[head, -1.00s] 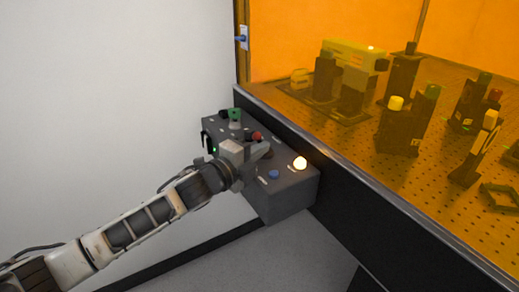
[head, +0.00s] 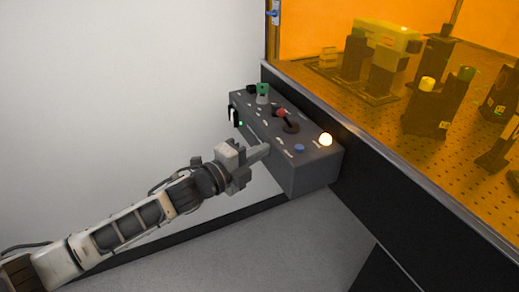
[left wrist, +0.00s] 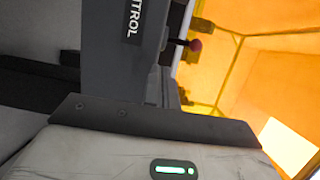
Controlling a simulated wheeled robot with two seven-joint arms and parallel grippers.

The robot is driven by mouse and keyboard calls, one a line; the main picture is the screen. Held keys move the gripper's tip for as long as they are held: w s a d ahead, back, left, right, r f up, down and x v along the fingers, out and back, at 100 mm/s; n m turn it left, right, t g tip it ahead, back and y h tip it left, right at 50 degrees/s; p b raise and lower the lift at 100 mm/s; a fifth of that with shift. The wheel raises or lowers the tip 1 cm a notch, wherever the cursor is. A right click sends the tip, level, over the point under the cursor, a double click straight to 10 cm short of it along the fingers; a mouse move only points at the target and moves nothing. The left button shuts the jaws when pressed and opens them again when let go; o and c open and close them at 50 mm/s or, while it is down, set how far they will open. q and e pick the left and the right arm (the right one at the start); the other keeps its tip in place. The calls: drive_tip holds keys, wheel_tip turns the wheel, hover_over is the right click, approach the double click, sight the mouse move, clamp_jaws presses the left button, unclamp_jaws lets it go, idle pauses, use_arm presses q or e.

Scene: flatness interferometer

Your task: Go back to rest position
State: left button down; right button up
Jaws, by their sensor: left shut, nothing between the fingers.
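My left gripper (head: 256,156) is shut and empty, in front of the near side of a grey control box (head: 302,176) in the head view. A small gap seems to lie between the fingertips and the box, but I cannot be sure they are apart. The box carries a red-tipped lever (head: 282,114), a green knob (head: 263,90), a blue button (head: 299,148) and a lit yellow-white lamp (head: 325,139). In the left wrist view the box's lettered side (left wrist: 125,50) and a red knob (left wrist: 195,45) show beyond the gripper body. My right gripper is not in view.
The box sits against the dark edge of an optical table (head: 400,215). Behind an orange see-through panel stand a yellow-topped instrument (head: 388,37) and several dark mounts (head: 425,108). A pale wall (head: 110,80) is at the left. Grey floor (head: 290,250) below is clear.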

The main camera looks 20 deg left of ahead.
use_arm(q)
drive_tip(key=s+f+n+g+y, duration=0.2)
drive_tip(key=s+f+n, duration=0.6)
drive_tip(key=s+n, duration=0.3)
drive_tip(key=s+d+f+n+g+y, duration=0.1)
drive_tip(key=s+f+n+g+y, duration=0.1)
drive_tip(key=s+f+n, duration=0.6)
drive_tip(key=s+n+y, duration=0.1)
drive_tip(key=s+n, duration=0.2)
drive_tip(key=s, duration=0.2)
drive_tip(key=shift+s+p, duration=0.2)
drive_tip(key=shift+p, duration=0.1)
